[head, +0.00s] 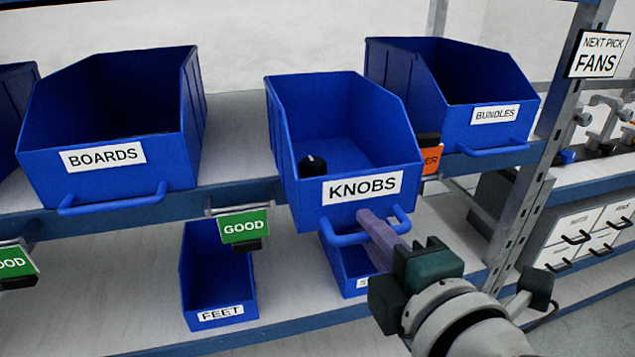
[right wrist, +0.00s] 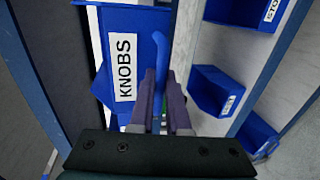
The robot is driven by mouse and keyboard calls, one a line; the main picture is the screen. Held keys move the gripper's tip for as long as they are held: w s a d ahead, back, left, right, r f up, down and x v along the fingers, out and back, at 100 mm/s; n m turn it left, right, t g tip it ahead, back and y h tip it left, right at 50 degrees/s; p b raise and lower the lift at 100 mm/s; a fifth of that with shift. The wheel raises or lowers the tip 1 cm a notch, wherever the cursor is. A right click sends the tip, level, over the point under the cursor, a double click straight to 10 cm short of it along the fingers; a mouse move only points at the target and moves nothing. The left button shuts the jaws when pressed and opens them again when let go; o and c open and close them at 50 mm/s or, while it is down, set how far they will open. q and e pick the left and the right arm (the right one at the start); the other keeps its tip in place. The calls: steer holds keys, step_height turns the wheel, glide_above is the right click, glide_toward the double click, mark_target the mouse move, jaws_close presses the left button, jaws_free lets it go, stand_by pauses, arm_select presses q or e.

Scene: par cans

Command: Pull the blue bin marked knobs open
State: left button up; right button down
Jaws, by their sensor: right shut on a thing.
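The blue bin marked KNOBS (head: 312,210) juts out past the front edge of the upper shelf, further than its neighbours. A black knob (head: 312,164) and another dark piece lie inside it. Its front bar handle (head: 342,239) sits below the label. My right gripper (head: 378,225) is shut on this handle. In the right wrist view the KNOBS bin (right wrist: 142,60) is turned sideways, and the handle (right wrist: 160,48) runs between the fingers (right wrist: 162,88). My left gripper is in neither view.
The BOARDS bin (head: 60,185) is to the left and the BUNDLES bin (head: 455,125) to the right. Below are the FEET bin (head: 220,312) and another blue bin partly hidden by the KNOBS bin. A shelf post (head: 520,205) stands right of my gripper.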

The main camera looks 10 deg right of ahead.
steer(key=c, duration=1.2)
jaws_free()
steer(key=shift+w, duration=0.1)
steer(key=shift+o, duration=0.2)
steer(key=b+v, duration=0.1)
steer(key=v, duration=0.9)
